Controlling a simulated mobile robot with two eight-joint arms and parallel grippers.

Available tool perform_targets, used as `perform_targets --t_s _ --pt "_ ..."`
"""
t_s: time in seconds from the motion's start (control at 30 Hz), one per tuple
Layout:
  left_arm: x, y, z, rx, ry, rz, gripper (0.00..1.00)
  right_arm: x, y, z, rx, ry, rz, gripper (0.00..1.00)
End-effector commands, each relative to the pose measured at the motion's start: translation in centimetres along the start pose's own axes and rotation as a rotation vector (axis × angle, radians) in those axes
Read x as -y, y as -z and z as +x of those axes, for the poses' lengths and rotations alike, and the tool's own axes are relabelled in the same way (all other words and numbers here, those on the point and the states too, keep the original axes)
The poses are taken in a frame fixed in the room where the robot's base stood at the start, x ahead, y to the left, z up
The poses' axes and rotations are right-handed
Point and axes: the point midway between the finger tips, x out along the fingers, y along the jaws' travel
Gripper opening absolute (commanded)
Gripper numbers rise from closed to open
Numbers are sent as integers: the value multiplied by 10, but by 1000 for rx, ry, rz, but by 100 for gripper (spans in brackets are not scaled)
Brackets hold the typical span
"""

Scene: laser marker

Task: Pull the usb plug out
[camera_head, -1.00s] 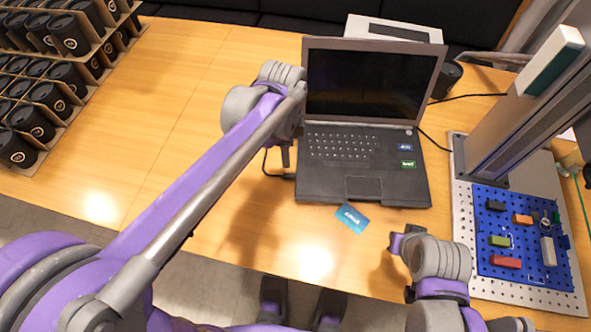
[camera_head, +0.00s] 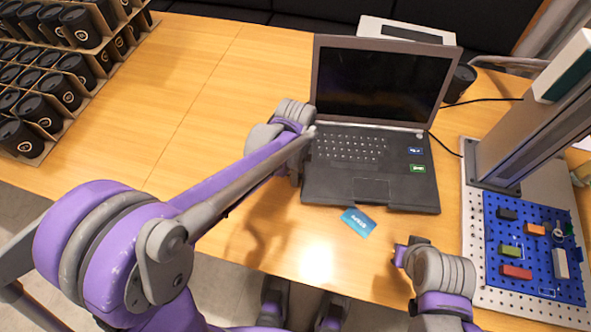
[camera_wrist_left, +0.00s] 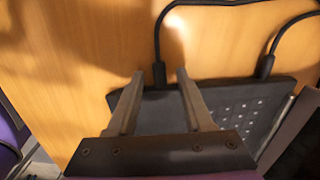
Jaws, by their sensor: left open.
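The open laptop (camera_head: 325,188) stands on the wooden table. In the left wrist view, a black plug (camera_wrist_left: 159,74) on a cable sits at the edge of the laptop (camera_wrist_left: 240,100). My left gripper (camera_wrist_left: 160,74) is open, with one fingertip on each side of this plug and gaps visible between. A second black plug (camera_wrist_left: 264,66) sits farther right along the same edge. In the head view, my left arm hides the plugs, and my left gripper is mostly hidden beside the laptop's left edge. My right gripper (camera_head: 400,252) hangs near the table's front edge; its jaw opening is unclear.
A blue card (camera_head: 358,222) lies in front of the laptop. A perforated plate (camera_head: 480,290) with a blue pegboard and the marker's column stand at right. Racks of black cups (camera_head: 40,110) stand at far left. The table between racks and laptop is clear.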

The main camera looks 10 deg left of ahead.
Motion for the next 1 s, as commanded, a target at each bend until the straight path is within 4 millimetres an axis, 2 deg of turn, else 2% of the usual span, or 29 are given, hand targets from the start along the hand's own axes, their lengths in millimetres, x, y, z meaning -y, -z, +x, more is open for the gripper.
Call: perform_targets --t_s 0.13,0.4,0.43,0.77,1.0 --pt "0 0 0 0 0 0 51 0 0 0 0 0 0 0" --pt "0 0 0 0 0 0 3 0 0 0 0 0 0 0" --pt "0 0 0 0 0 0 0 0 0 0 0 0 0 0" --pt "0 -2 0 0 0 -1 0 0 0 0 0 0 0 0" --pt "0 -27 -1 1 0 -4 0 0 0 0 0 0 0 0"
